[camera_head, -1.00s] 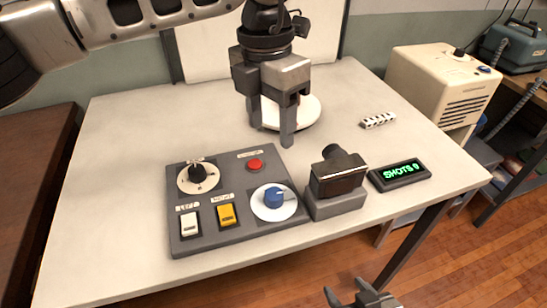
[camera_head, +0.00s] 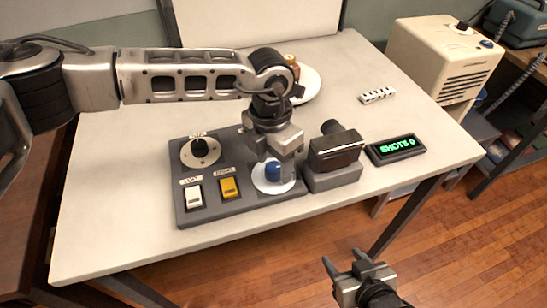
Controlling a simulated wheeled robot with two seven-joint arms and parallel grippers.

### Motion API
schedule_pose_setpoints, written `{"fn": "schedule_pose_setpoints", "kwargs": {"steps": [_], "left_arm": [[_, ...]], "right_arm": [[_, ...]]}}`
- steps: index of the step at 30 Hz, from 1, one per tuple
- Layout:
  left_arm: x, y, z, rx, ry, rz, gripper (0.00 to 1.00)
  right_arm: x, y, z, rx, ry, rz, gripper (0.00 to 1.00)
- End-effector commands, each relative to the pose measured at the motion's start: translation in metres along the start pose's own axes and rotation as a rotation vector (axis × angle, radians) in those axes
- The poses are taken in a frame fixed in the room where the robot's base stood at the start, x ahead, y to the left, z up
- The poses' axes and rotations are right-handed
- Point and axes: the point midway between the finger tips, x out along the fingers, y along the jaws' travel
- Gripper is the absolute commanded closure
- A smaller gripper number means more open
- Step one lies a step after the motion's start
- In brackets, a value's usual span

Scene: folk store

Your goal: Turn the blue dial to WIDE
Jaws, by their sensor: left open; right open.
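The blue dial (camera_head: 273,170) sits on a white disc (camera_head: 262,184) at the right of a dark grey control panel (camera_head: 212,213). Its pointer and any WIDE mark are too small or hidden to read. My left gripper (camera_head: 272,158) is open, pointing down right over the dial, with its fingers close around or just above it; I cannot tell if they touch. It hides the red button seen earlier. My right gripper (camera_head: 347,266) is open and empty, low in front of the table, over the floor.
The panel also has a black dial (camera_head: 200,148), a white switch (camera_head: 194,196) and a yellow switch (camera_head: 230,187). A camera (camera_head: 335,151) on a grey block stands close right of the blue dial, beside a SHOTS display (camera_head: 395,149). A white plate (camera_head: 311,84) lies behind.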

Motion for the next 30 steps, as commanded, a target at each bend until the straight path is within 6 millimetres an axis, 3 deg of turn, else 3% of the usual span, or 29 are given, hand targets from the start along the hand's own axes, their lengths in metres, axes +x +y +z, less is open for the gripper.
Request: {"fn": "schedule_pose_setpoints", "kwargs": {"steps": [11,15,16,30], "left_arm": [[0.005,0.000,0.000,0.001,-0.001,0.000,0.48],[0.005,0.000,0.000,0.001,-0.001,0.000,0.87],[0.005,0.000,0.000,0.000,-0.001,0.000,0.90],[0.007,0.000,0.000,-0.095,-0.006,-0.001,0.90]], "right_arm": [[0.000,0.002,0.000,0.000,-0.001,0.003,0.45],[-0.001,0.001,0.001,0.000,-0.003,0.003,0.45],[-0.001,0.001,0.001,0.000,-0.004,0.002,0.45],[0.004,-0.002,0.010,-0.001,-0.008,-0.006,0.45]]}}
